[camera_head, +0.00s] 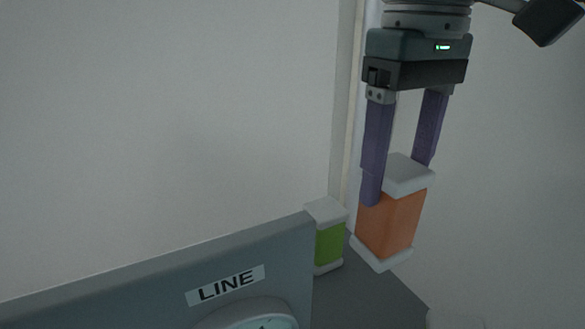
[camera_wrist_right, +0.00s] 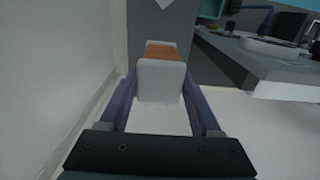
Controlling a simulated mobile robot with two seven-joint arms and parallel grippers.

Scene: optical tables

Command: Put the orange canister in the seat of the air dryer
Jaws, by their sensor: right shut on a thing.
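The orange canister (camera_head: 391,220) has white end caps and hangs upright in the air between the purple fingers of my right gripper (camera_head: 396,180). My right gripper is shut on its upper part. In the right wrist view the canister (camera_wrist_right: 160,75) lies between the fingers of my right gripper (camera_wrist_right: 160,92), with its white cap facing the camera. In the head view, a grey panel (camera_head: 160,285) marked LINE carries part of a round gauge (camera_head: 248,315). I cannot make out an empty seat of the air dryer. My left gripper is not in view.
A green canister (camera_head: 329,243) with white caps stands behind the right end of the panel, left of the orange one. A pale wall (camera_head: 160,120) fills the back. In the right wrist view a grey table (camera_wrist_right: 235,62) with equipment stands at the right.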

